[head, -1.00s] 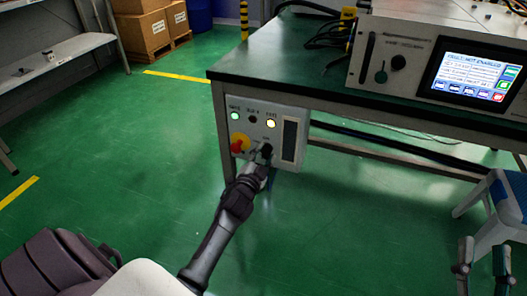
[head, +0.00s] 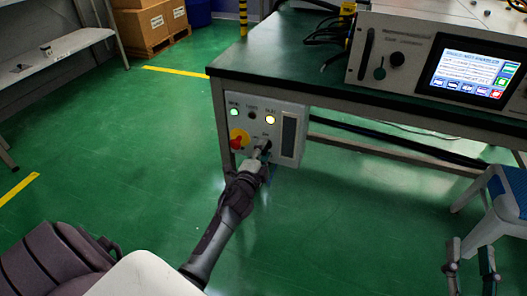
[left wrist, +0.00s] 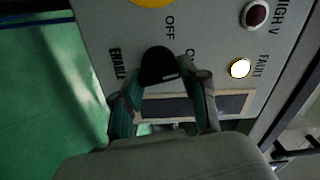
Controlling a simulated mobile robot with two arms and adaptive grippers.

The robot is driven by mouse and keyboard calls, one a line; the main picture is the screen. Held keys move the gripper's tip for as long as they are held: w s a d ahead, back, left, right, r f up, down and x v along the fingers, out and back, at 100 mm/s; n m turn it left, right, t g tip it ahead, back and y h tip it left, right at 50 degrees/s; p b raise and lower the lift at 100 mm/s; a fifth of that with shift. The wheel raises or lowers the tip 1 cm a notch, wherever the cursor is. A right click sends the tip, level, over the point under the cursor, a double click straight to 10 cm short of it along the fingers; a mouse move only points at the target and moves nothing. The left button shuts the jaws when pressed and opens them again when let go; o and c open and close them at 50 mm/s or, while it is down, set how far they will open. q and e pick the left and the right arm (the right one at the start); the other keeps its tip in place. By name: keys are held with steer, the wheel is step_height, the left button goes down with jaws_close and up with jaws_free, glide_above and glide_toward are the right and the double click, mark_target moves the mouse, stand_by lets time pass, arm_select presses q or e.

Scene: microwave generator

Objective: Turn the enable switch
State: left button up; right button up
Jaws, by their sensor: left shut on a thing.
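The enable switch is a black rotary knob (left wrist: 158,66) on a grey control panel (left wrist: 90,30), beside the words ENABLE and OFF. In the head view the panel (head: 289,162) is fixed under the table's near left corner. My left gripper (left wrist: 165,92) has its fingers on either side of the knob and is shut on it. In the head view my left gripper (head: 259,155) reaches the panel from below and partly hides the switch. My right gripper (head: 470,254) is at the lower right, its fingers apart and empty, away from the panel.
A red stop button (head: 238,142) on a yellow ring sits just left of the switch. A green lamp (head: 235,112) and the yellow fault lamp (head: 270,119) are lit. The generator (head: 400,62) on the table has a lit screen (head: 468,70). A stool (head: 497,205) stands at right.

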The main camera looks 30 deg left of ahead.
stand_by(0.3)
arm_select(q)
steer(key=o, duration=1.1)
steer(key=shift+o, duration=0.2)
steer(key=shift+s, duration=0.1)
steer(key=v, duration=1.2)
steer(key=shift+d, duration=0.1)
